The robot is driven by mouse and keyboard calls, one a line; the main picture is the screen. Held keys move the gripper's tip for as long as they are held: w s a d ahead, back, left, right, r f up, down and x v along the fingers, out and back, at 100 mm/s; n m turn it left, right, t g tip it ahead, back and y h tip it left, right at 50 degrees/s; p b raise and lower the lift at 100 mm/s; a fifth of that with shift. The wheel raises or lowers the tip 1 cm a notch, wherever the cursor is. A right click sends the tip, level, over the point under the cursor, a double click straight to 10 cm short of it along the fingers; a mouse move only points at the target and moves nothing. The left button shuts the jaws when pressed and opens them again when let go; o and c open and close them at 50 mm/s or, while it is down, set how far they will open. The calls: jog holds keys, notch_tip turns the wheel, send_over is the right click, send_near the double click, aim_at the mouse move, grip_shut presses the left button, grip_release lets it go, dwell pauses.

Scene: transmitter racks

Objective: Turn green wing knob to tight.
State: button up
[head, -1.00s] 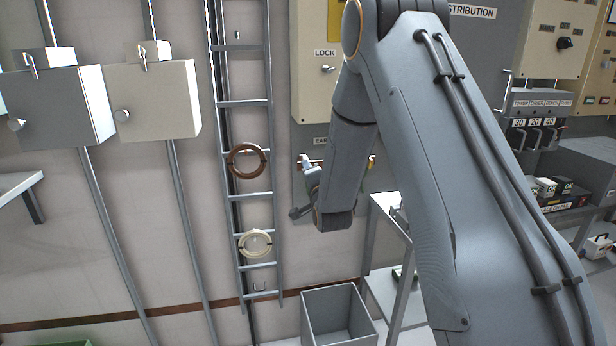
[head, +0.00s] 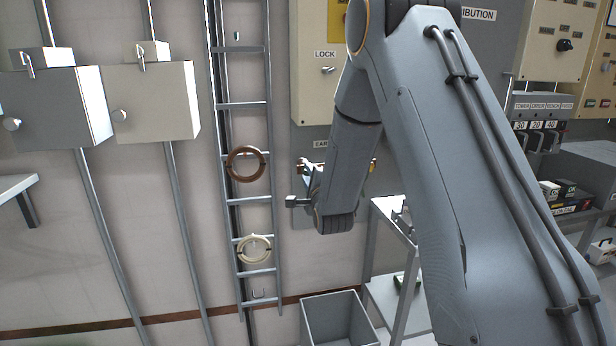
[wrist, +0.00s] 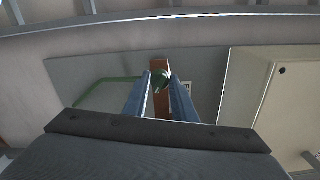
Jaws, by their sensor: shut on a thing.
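In the wrist view the green wing knob (wrist: 160,79) sits in front of an upright copper-brown bar (wrist: 162,66) on a grey panel (wrist: 115,78). My gripper (wrist: 162,84) has its two blue-grey fingers on either side of the knob and is shut on it. The fingers hide part of the knob, so its exact wing angle cannot be told. In the head view my forearm and wrist cover the knob. Only ends of the copper bar (head: 318,168) show there, below a partly covered label beginning "EAR".
A ladder rack with a brown ring (head: 246,164) and a cream ring (head: 254,250) stands left of my wrist. A grey open bin (head: 338,318) and a grey table (head: 392,214) are below. A green cable (wrist: 108,82) runs left from the knob area.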

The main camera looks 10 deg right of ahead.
dwell(0.3)
jog(key=o, duration=1)
jog(key=shift+o, duration=0.2)
jog(key=s+b, duration=0.1)
jog(key=s, duration=0.6)
jog(key=shift+s, duration=0.4)
